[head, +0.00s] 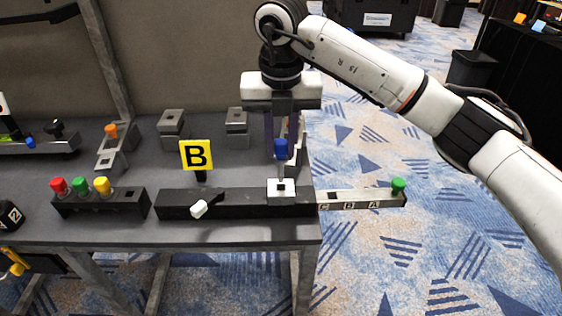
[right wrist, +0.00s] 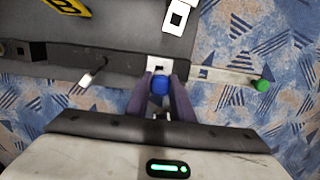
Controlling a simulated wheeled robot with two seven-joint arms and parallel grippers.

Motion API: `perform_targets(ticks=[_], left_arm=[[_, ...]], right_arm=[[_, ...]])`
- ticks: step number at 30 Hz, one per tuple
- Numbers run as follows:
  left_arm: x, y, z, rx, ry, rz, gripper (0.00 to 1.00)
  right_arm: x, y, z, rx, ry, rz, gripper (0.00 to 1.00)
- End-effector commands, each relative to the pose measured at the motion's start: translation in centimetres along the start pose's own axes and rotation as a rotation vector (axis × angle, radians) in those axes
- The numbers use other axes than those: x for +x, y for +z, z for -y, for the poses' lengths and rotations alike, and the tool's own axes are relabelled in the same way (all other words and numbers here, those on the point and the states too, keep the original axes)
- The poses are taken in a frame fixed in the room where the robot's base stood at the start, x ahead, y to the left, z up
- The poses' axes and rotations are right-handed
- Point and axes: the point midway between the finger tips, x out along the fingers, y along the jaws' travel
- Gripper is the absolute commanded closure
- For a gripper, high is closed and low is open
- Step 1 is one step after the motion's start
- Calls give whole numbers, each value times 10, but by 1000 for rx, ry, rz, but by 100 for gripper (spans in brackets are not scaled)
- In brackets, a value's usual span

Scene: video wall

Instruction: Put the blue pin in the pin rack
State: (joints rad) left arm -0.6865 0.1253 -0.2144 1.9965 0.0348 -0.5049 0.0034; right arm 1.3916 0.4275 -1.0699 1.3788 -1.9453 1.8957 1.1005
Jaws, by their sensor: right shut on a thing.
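The blue pin (head: 281,148) is held upright between the fingers of my right gripper (head: 281,152), above a white block with a dark square hole (head: 281,190) on the table's right part. It also shows in the right wrist view (right wrist: 160,85), between both fingers. Whether its lower tip touches the hole, I cannot tell. The pin rack (head: 131,205) looks to be the black block at the front left of the table. It holds a red pin (head: 59,185), a green pin (head: 80,185) and a yellow pin (head: 102,185), with an empty hole at its right end. My left gripper is out of view.
A long black bar (head: 235,208) with a white-tipped lever (head: 199,208) lies at the front edge. A grey lettered bar (head: 345,200) with a green knob (head: 398,186) sticks out past the table's right edge. A yellow B sign (head: 196,155) stands between rack and gripper.

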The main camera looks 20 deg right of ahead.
Motion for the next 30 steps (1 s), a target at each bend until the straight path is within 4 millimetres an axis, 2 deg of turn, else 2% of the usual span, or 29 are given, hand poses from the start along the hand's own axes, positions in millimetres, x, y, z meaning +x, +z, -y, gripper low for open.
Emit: perform_targets(ticks=[3,6,24,28,30], left_arm=[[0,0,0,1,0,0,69],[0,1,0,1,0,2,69],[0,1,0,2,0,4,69],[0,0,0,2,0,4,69],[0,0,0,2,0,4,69]], right_arm=[[-14,2,-1,-1,2,1,100],[-19,2,0,-1,0,-1,100],[-19,2,0,-5,1,0,100],[-16,-1,3,-95,12,-1,100],[-13,-6,6,-210,25,-2,100]])
